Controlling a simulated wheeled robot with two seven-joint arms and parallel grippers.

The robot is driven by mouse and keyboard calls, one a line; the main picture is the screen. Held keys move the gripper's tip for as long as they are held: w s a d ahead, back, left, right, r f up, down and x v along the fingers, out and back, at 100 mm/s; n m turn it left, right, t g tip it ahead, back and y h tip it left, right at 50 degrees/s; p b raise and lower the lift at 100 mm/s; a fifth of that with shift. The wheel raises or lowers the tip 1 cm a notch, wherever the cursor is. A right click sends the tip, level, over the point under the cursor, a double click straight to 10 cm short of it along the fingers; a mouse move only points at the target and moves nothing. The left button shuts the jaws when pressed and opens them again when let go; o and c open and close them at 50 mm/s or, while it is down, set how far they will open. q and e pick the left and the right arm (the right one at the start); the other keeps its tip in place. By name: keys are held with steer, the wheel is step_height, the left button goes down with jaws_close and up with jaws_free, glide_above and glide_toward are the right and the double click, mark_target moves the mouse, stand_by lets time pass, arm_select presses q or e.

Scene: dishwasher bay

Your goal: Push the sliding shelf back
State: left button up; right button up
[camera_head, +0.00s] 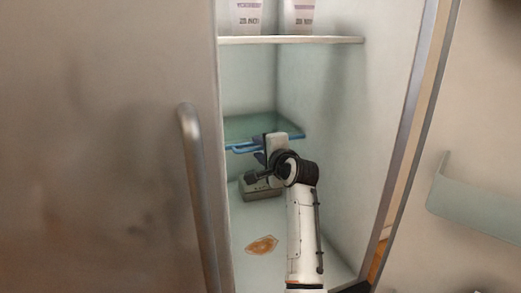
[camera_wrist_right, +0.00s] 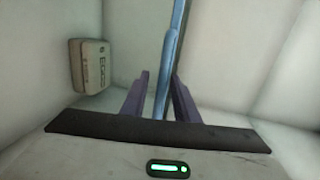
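The sliding shelf (camera_head: 252,127) is a glass pane with a blue front edge and a blue handle-like bar (camera_head: 240,149), inside the open fridge. My right gripper (camera_head: 260,157) is at the front of this shelf, its arm reaching in from below. In the right wrist view, the blue bar (camera_wrist_right: 169,62) runs up between the two dark purple fingers of my right gripper (camera_wrist_right: 160,88). The fingers stand apart, with a gap at least on the left side of the bar. Part of the shelf's front is hidden behind my wrist. My left gripper is out of view.
A white upper shelf (camera_head: 300,40) holds two cartons (camera_head: 246,16). A grey box (camera_head: 262,194) sits on the fridge floor below the gripper; it also shows in the wrist view (camera_wrist_right: 90,66). An orange-brown stain (camera_head: 262,245) lies in front. A closed door with a handle (camera_head: 195,190) stands left.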

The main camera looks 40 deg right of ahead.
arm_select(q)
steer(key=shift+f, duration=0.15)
arm_select(e)
steer(key=v, duration=1)
steer(key=shift+s, duration=0.15)
